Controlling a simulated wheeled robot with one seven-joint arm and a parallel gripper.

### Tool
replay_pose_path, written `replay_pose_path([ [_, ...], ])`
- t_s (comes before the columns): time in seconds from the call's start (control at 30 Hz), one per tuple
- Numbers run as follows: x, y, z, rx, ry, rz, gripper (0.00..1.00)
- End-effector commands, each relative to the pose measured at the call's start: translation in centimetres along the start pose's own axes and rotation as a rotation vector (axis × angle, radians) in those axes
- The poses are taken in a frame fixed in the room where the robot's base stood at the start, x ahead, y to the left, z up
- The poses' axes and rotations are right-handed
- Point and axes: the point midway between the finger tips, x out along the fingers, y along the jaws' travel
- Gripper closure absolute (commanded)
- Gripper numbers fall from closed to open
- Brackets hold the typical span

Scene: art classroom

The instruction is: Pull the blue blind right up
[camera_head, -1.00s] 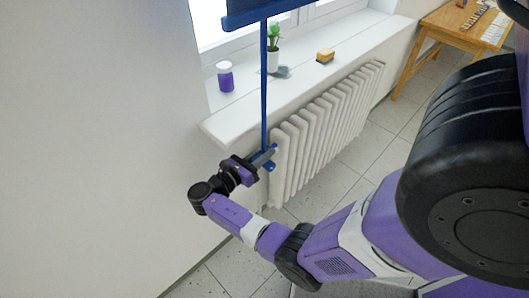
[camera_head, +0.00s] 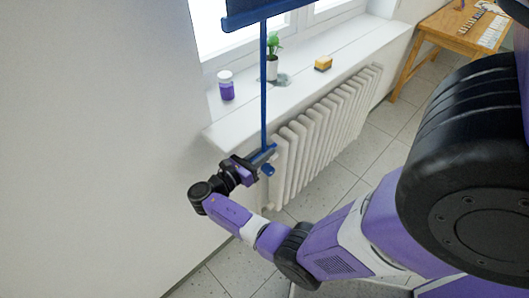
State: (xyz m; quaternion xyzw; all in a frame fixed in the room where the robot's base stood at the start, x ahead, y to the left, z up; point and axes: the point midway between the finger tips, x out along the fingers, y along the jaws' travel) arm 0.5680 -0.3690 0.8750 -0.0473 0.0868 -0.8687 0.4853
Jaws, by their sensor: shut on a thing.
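The blue blind (camera_head: 248,13) hangs at the top of the view in front of the window, with its lower edge above the sill. A blue cord or strap (camera_head: 263,85) runs straight down from it, past the front edge of the sill. My gripper (camera_head: 262,160) is at the lower end of this cord, just below the sill and beside the radiator. It is shut on the cord, with a short blue end (camera_head: 268,170) showing just below the fingers. The exact grip is small and partly hidden by the gripper.
On the white sill (camera_head: 300,95) stand a purple jar (camera_head: 226,86), a potted plant (camera_head: 272,65) and a yellow sponge-like block (camera_head: 323,63). A white radiator (camera_head: 325,130) is right of my gripper. A wooden table (camera_head: 440,25) stands at top right.

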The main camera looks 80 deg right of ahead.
Motion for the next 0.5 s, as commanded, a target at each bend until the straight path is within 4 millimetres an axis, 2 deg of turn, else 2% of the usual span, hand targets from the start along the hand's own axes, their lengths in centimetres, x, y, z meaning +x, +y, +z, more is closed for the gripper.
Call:
replay_pose_path([
  [0.03, -0.17, 0.22, 1.57, 0.006, -0.005, 0.011, 1.0],
  [0.1, -0.17, 0.15, 1.91, 0.006, -0.005, 0.011, 1.0],
  [0.43, -0.2, 0.2, 1.77, 0.007, -0.006, 0.012, 1.0],
  [0.47, -0.2, 0.2, 1.77, 0.007, -0.005, 0.012, 0.81],
  [0.5, -0.2, 0.18, 1.75, 0.007, -0.005, 0.011, 0.73],
])
